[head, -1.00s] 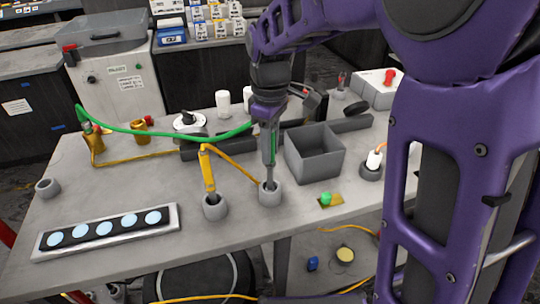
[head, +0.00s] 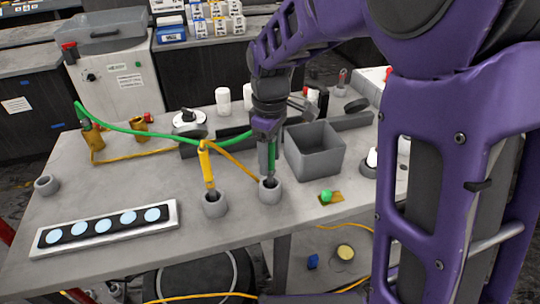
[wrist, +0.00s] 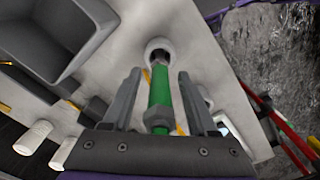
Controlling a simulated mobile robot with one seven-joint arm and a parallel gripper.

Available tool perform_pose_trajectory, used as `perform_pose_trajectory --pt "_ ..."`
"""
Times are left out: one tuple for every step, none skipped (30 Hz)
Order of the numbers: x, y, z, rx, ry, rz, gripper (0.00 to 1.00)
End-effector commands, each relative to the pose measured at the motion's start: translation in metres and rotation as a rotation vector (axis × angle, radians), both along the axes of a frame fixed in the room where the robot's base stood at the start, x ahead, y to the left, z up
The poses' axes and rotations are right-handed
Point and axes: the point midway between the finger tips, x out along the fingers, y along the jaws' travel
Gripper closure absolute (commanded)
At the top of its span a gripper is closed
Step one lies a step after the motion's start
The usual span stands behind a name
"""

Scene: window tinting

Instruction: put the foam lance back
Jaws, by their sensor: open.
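A lance with a green sleeve (wrist: 160,88) stands with its lower end in a round grey holder (head: 270,191) near the table's front edge. The holder's mouth also shows in the wrist view (wrist: 158,47). My gripper (wrist: 158,95) is open, with one finger on either side of the green sleeve. I cannot tell whether either finger touches it. In the head view my gripper (head: 267,160) hangs over this holder and partly hides the lance. A yellow lance (head: 206,168) leans in the holder (head: 215,204) to the left. No label shows which lance is the foam lance.
A grey open bin (head: 314,150) stands close to the right of my gripper. A green hose (head: 150,133) and an orange hose (head: 135,155) cross the table. A tray of pale discs (head: 105,228) lies front left. The left tabletop has free room.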

Motion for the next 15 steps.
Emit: perform_pose_trajectory --pt "0.0 0.0 0.001 0.0 0.0 0.0 0.41" --pt "0.0 0.0 0.002 0.0 0.0 0.0 0.41" --pt "0.0 0.0 0.004 0.0 -0.001 0.0 0.41" --pt "0.0 0.0 0.007 0.0 -0.001 0.0 0.41" --pt "0.001 0.0 0.009 0.001 -0.003 0.0 0.41" --pt "0.001 0.0 0.015 0.001 -0.003 0.0 0.41" --pt "0.001 0.0 0.02 0.001 -0.004 0.0 0.41" --pt "0.001 0.0 0.025 0.001 -0.004 0.0 0.41" --pt "0.001 0.0 0.033 0.001 -0.004 0.0 0.41" --pt "0.001 0.0 0.04 0.002 -0.005 0.0 0.41" --pt "0.001 0.0 0.047 0.002 -0.005 0.0 0.41" --pt "0.001 0.0 0.056 0.002 -0.005 0.0 0.41" --pt "0.001 0.0 0.063 0.002 -0.005 0.0 0.41" --pt "0.001 0.0 0.069 0.001 -0.004 0.0 0.41" --pt "0.001 0.0 0.078 0.002 -0.005 0.0 0.41"
